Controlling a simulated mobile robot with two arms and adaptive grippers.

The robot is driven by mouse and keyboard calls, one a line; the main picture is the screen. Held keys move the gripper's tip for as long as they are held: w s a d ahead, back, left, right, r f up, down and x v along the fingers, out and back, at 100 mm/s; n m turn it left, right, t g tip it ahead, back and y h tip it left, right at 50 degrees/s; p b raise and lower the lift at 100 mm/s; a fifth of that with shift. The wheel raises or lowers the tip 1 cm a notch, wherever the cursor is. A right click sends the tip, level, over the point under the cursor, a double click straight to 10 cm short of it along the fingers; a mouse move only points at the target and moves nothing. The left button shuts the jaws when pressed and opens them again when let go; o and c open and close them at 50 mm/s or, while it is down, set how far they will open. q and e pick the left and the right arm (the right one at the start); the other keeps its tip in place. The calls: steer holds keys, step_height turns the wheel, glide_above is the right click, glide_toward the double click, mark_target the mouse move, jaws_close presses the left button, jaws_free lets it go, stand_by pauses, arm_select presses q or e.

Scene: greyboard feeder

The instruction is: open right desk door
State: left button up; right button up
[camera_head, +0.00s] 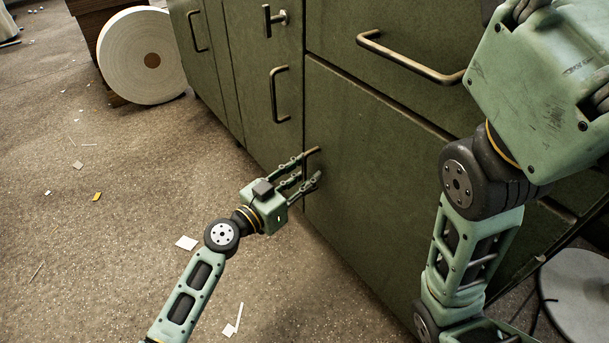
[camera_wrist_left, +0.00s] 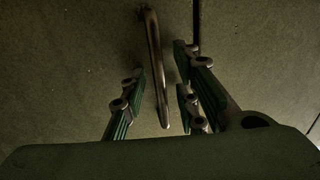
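The right desk door (camera_head: 375,190) is a large green panel below a wide drawer, and it looks closed. Its upright metal handle (camera_head: 311,156) is near its left edge and is partly hidden by my fingers. My left gripper (camera_head: 311,168) is at this handle with its fingers spread. In the left wrist view the handle (camera_wrist_left: 154,65) stands between the fingers of my left gripper (camera_wrist_left: 163,85), with a visible gap on each side. My right gripper (camera_head: 540,85) shows only its body at the upper right; its fingertips are out of view.
The drawer handle (camera_head: 410,60) is above the door. Another door handle (camera_head: 278,95) and a T-shaped latch (camera_head: 273,18) are to the left. A white roll (camera_head: 125,55) stands at the back left. The floor before the desk is mostly clear, with paper scraps (camera_head: 186,243).

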arm_select(q)
steer(key=shift+c, duration=0.4)
jaws_close()
